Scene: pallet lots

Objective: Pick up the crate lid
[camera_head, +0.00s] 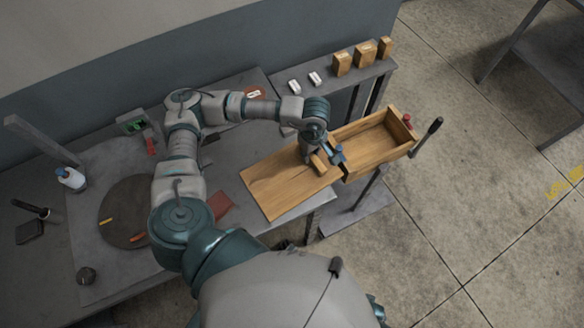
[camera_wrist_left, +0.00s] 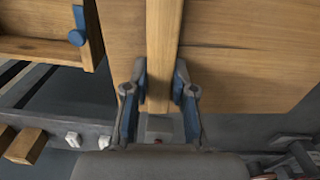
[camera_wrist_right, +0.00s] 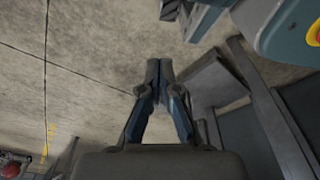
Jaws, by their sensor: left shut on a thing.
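The crate lid (camera_head: 272,188) is a flat wooden board with a raised wooden bar across it. It lies level over the front right part of the grey table, and I cannot tell whether it touches the top. The open wooden crate (camera_head: 372,148) is right beside it. My left gripper (camera_head: 322,160) is over the lid's right part. In the left wrist view its fingers (camera_wrist_left: 159,88) are shut on both sides of the lid's bar (camera_wrist_left: 163,45). My right gripper (camera_wrist_right: 159,72) shows only in its wrist view, shut and empty above the floor.
Several small wooden blocks (camera_head: 366,52) and white pieces stand on the back ledge. Open concrete floor (camera_head: 450,190) is at right.

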